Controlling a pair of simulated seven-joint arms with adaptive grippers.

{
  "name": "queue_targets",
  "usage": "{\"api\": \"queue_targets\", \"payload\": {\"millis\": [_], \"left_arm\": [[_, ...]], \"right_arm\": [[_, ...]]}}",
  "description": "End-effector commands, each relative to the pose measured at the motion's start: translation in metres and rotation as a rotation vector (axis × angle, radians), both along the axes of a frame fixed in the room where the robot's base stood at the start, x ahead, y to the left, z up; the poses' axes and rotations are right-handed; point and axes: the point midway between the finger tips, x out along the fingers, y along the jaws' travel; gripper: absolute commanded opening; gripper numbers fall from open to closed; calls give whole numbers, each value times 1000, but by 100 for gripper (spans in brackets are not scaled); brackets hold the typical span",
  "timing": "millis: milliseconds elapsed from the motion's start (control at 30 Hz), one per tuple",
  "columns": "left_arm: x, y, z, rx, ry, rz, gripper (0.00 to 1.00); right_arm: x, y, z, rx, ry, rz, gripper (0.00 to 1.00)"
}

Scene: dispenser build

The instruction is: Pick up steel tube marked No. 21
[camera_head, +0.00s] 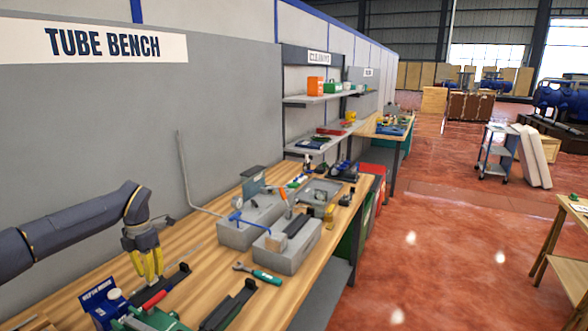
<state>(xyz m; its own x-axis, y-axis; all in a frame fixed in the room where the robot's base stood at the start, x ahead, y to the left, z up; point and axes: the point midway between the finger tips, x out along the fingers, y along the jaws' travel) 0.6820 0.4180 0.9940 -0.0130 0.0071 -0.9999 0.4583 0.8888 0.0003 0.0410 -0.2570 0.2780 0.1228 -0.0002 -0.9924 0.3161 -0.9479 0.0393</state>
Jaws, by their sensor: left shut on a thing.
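My left gripper (147,272) reaches down over the tube bench with its yellow fingers close together, shut on a thin steel tube (187,254). The tube shows as a thin grey line running from the fingertips up and to the right, low over the wood; its other end and any No. 21 mark cannot be made out. My right gripper is not in view.
A dark rail (170,284), a red-handled tool (153,300), a blue-white carton (103,304) and a green tool (150,320) crowd the bench near the gripper. A green-handled wrench (258,273) lies right of them.

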Motion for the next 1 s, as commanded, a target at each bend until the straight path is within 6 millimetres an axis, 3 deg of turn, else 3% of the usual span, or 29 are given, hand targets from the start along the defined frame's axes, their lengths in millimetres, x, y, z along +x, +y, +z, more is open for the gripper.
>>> {"api": "queue_targets", "payload": {"millis": [1000], "left_arm": [[0, 0, 43, 0, 0, 0, 0]], "right_arm": [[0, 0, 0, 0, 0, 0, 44]]}}
